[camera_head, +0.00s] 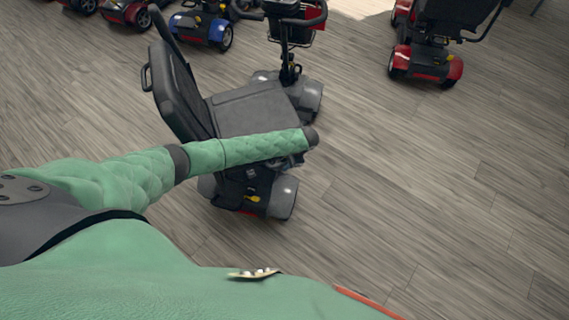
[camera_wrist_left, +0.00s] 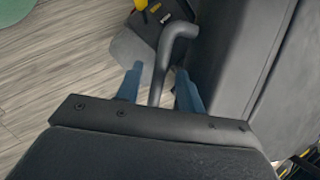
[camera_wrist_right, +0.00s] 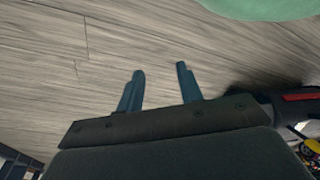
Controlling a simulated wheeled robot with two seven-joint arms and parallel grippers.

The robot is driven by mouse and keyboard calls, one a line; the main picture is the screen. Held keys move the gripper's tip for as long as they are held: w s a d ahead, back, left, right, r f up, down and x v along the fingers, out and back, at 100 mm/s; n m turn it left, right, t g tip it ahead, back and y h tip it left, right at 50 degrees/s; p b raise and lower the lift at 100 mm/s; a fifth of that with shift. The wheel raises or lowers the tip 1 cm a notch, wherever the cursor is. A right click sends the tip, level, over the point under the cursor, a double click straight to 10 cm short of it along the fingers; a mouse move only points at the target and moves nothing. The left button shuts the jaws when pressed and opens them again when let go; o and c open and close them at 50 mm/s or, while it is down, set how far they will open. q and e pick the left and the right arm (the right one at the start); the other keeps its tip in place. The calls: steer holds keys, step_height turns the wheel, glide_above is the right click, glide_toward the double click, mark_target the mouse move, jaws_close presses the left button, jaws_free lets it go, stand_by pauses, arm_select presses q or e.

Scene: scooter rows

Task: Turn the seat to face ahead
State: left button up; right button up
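The grey scooter stands in the middle of the head view, with its front steering column (camera_head: 288,60) towards the top. Its dark seat (camera_head: 255,108) is turned sideways, with the backrest (camera_head: 180,90) on the left and the seat's front towards the right. My left arm crosses in front of the seat and hides its near side; its gripper is hidden there. In the left wrist view my left gripper (camera_wrist_left: 157,78) is open, its fingers on either side of a bent dark bar (camera_wrist_left: 177,42), with gaps showing. My right gripper (camera_wrist_right: 160,70) is open and empty above the floor.
A red scooter (camera_head: 428,50) stands at the upper right. A blue scooter (camera_head: 203,27) and a red one (camera_head: 125,12) stand in a row at the upper left. The wooden floor (camera_head: 450,190) to the right is clear.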

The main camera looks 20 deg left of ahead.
arm_select(q)
steer(key=shift+a+f, duration=0.1)
steer(key=shift+f, duration=0.15)
jaws_close()
